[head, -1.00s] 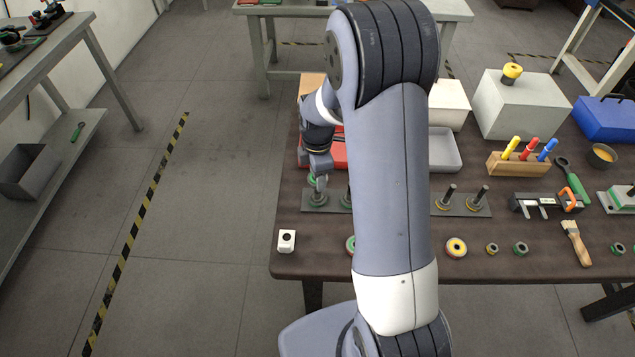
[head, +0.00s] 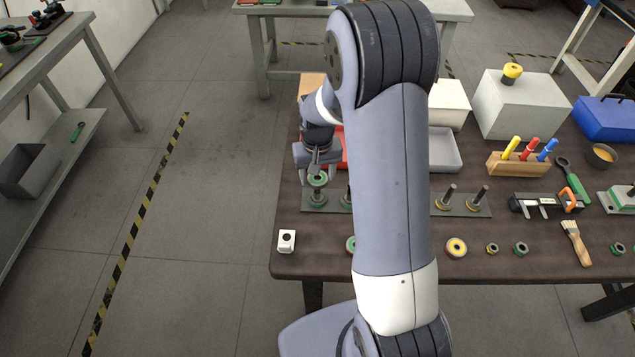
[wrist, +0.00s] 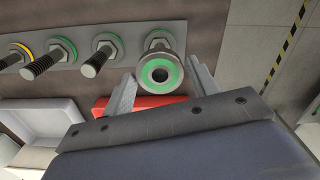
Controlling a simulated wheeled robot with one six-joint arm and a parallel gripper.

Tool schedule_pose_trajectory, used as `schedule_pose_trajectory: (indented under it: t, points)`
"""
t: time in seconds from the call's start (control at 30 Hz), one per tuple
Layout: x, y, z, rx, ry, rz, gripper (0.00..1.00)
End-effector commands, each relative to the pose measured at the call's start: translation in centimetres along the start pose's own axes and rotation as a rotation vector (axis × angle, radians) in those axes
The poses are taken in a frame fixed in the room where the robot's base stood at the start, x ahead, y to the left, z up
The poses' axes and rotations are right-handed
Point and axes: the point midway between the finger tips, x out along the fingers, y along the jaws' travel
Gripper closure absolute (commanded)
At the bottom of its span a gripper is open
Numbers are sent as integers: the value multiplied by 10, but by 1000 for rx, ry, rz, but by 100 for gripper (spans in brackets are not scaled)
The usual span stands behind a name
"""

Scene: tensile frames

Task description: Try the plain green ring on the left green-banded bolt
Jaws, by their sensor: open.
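The plain green ring (head: 318,180) sits at the upper end of the left green-banded bolt (head: 317,197), well above its base. In the wrist view the ring (wrist: 161,73) shows a green face with a dark hole, in line with the bolt, whose green-banded base (wrist: 158,36) shows behind it. Whether the bolt tip is inside the hole is hidden. My gripper (head: 317,168) is just above the ring. In the wrist view its fingers (wrist: 162,90) are spread on either side of the ring, apart from it. The second green-banded bolt (wrist: 107,46) stands bare beside it.
Two yellow-banded bolts (head: 462,198) stand farther right on the plate. A white block (head: 286,241), a red-and-yellow ring (head: 456,247) and small nuts (head: 520,248) lie along the front. A red tray (wrist: 140,101) and a grey tray (head: 445,150) lie behind the bolts. My arm hides the middle.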

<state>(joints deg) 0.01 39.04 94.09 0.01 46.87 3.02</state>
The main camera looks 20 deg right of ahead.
Motion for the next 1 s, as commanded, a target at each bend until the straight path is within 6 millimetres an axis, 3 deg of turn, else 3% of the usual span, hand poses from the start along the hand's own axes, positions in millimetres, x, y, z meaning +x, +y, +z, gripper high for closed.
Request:
schedule_pose_trajectory:
  t: [0.1,0.23,0.63,1.0]
  points:
    - [0,0,0,262,0,0,44]
    - [0,0,0,470,0,0,44]
    - [-1,0,0,471,0,0,44]
    - [-1,0,0,470,0,0,73]
